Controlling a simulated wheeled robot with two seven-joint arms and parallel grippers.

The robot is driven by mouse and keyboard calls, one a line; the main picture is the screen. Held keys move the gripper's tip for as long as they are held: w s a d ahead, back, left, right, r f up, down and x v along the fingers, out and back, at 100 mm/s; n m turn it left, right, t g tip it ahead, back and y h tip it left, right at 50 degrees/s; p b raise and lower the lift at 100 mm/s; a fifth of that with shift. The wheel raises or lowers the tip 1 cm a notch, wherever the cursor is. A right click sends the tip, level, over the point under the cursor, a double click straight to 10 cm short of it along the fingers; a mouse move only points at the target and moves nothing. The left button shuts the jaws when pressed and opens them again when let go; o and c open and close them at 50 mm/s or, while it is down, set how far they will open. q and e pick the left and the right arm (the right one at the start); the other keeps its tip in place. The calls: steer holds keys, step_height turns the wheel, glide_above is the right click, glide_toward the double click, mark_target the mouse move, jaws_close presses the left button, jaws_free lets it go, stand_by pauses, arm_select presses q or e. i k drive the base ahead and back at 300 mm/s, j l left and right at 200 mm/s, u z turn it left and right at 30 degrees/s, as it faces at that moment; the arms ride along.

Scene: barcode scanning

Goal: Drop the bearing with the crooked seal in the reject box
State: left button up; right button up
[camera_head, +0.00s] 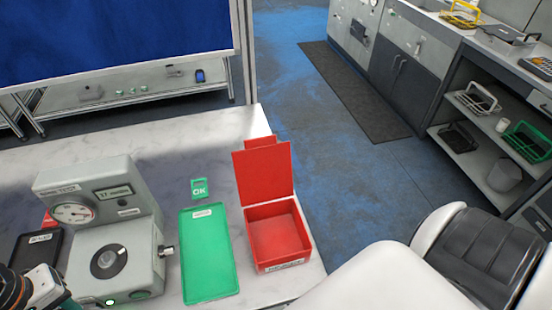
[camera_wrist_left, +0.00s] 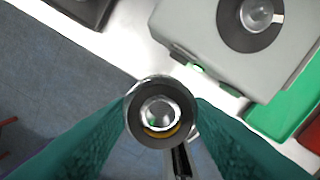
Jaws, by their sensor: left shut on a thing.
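In the left wrist view, my left gripper (camera_wrist_left: 162,104) is shut on a bearing (camera_wrist_left: 140,122), a dark ring with a shiny metal centre. A yellow crescent shows along one side of its inner edge. The bearing is in front of the tester, over the table's edge. In the head view, part of my left arm (camera_head: 38,287) shows at the lower left; the bearing cannot be made out clearly there. The red reject box (camera_head: 277,232) stands on the table with its lid raised, and its inside looks empty. My right gripper is out of view.
The grey tester (camera_head: 100,215) with a dial stands between my left arm and the green tray (camera_head: 208,258), which is empty. A green OK card (camera_head: 199,188) stands behind the tray. A black tray (camera_head: 38,252) lies left. The table (camera_head: 225,130) is clear at the back.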

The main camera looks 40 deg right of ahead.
mark_target(276, 242)
steer(key=k+l+z, duration=0.2)
steer(key=k, duration=0.55)
steer(key=j+z, duration=0.15)
steer(key=z, duration=1.45)
